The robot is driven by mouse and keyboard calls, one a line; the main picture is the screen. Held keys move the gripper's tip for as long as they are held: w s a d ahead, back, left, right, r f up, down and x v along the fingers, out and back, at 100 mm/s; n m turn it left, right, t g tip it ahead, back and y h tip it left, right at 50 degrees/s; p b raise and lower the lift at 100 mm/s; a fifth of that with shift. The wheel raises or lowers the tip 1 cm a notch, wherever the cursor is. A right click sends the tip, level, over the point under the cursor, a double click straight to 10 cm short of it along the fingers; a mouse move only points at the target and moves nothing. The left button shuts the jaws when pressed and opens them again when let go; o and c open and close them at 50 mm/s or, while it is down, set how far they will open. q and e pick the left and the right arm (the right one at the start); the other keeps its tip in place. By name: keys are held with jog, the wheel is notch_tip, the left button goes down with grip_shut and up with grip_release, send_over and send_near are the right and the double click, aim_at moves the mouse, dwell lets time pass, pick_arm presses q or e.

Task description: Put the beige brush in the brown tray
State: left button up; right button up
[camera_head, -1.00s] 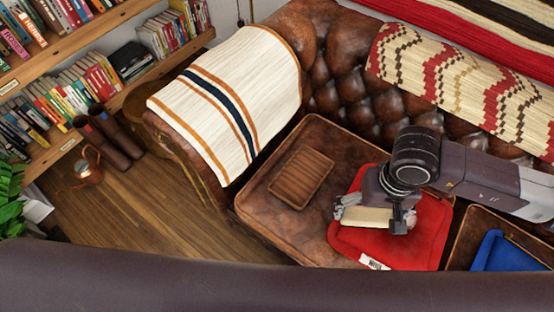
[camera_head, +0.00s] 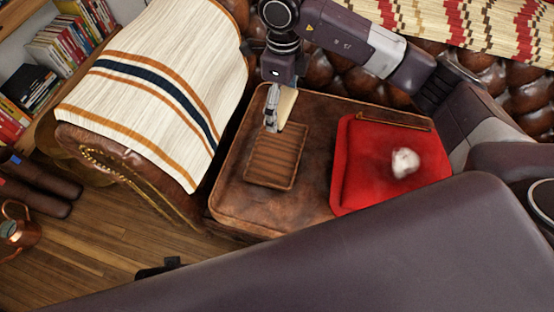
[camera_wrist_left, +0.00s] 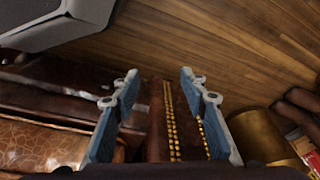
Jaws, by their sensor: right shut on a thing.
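The beige brush (camera_head: 287,104) is held in my right gripper (camera_head: 274,115), which is shut on it. The brush hangs at the back edge of the brown tray (camera_head: 251,172). I cannot tell whether it touches the tray. The tray is ribbed, looks empty and lies on the brown leather seat. My left gripper (camera_wrist_left: 158,85) is open and empty in the left wrist view, facing the wooden floor and the sofa arm's studded edge.
A red cushion (camera_head: 355,185) lies right of the tray, bearing a fluffy white thing (camera_head: 405,163) and a thin brown stick (camera_head: 391,122). A striped blanket (camera_head: 150,85) covers the sofa arm on the left. Bare seat leather surrounds the tray.

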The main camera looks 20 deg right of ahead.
jog(key=m, duration=0.1)
jog(key=w+m+b, duration=0.1)
jog(key=m, duration=0.1)
jog(key=shift+w+a+f, duration=0.15)
jog(key=shift+a+f, duration=0.15)
jog(key=shift+f, duration=0.1)
jog(key=shift+f+m, duration=0.3)
jog(key=b, duration=0.3)
send_over(277, 153)
notch_tip(277, 153, down, 15)
notch_tip(277, 153, down, 4)
jog(key=shift+r, duration=0.15)
pick_arm(q)
notch_tip(277, 153, up, 14)
jog(key=t, duration=0.1)
jog(key=shift+a+f, duration=0.15)
pick_arm(e)
jog(key=shift+f, duration=0.3)
